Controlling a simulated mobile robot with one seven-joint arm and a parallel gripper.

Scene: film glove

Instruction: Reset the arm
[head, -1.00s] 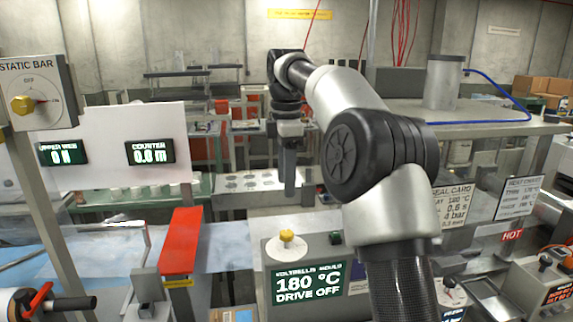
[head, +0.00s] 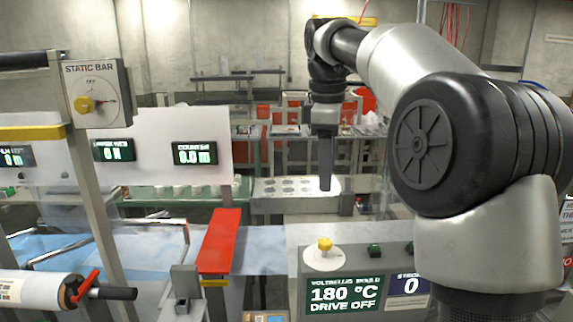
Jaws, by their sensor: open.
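My arm rises at the right of the head view and reaches forward over the machine. My gripper (head: 326,178) hangs pointing down at the arm's far end, above the area in front of the white tray. It looks empty, and nothing shows between or below its fingers. The fingers are seen edge-on, so the gap between them is hard to make out.
A red bar (head: 219,241) stands at the centre left. A control box (head: 345,262) reading 180 °C, drive off, is below my gripper. A static bar switch (head: 97,93) is at upper left, a roll (head: 30,288) at lower left. A white tray (head: 268,188) lies behind.

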